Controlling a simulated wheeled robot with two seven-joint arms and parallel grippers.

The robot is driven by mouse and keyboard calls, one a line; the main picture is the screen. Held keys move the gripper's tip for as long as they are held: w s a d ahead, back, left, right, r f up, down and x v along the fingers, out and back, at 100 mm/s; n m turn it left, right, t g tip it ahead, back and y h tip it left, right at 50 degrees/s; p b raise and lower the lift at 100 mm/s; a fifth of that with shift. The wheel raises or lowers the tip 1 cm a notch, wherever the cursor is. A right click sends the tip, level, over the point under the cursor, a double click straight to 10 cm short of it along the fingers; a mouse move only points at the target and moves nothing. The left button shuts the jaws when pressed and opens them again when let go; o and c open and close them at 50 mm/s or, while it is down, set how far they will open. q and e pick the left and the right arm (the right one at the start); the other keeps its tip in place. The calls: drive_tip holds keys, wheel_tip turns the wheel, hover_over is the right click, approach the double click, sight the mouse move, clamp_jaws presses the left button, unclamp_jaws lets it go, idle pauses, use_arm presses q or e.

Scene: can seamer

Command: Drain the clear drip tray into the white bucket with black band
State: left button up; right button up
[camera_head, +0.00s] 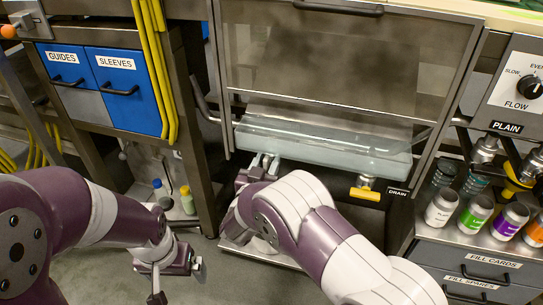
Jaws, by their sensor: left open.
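The clear drip tray (325,146) sits level under the cabinet's window and looks filled with pale liquid. A yellow-handled valve (365,190) is below its right part, beside a DRAIN label (398,194). My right gripper (264,163) is just under the tray's front left edge, its fingers pointing up and close together. I cannot tell whether it touches the tray or holds anything. My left gripper (179,281) is open and empty, low over the floor at the left. I cannot make out the white bucket with black band; my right arm hides part of the area below the tray.
Blue drawers (125,88) and yellow hoses (157,60) are at the left. Small bottles (187,200) stand on a low shelf. Several coloured cans (475,213) stand on the right cabinet, below the flow dial (529,87). Grey floor is clear around my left gripper.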

drive_tip(key=shift+c, duration=0.3)
clamp_jaws()
drive_tip(key=shift+m, duration=0.3)
drive_tip(key=m, duration=0.3)
drive_tip(key=shift+s+d, duration=0.1)
drive_tip(key=shift+d, duration=0.2)
drive_tip(key=shift+s+d+f+m, duration=0.1)
drive_tip(key=shift+d+f+m, duration=0.05)
drive_tip(key=shift+m, duration=1.15)
drive_tip(key=shift+s+d+f+m, duration=0.1)
drive_tip(key=shift+d+m, duration=0.05)
drive_tip(key=shift+m, duration=1.15)
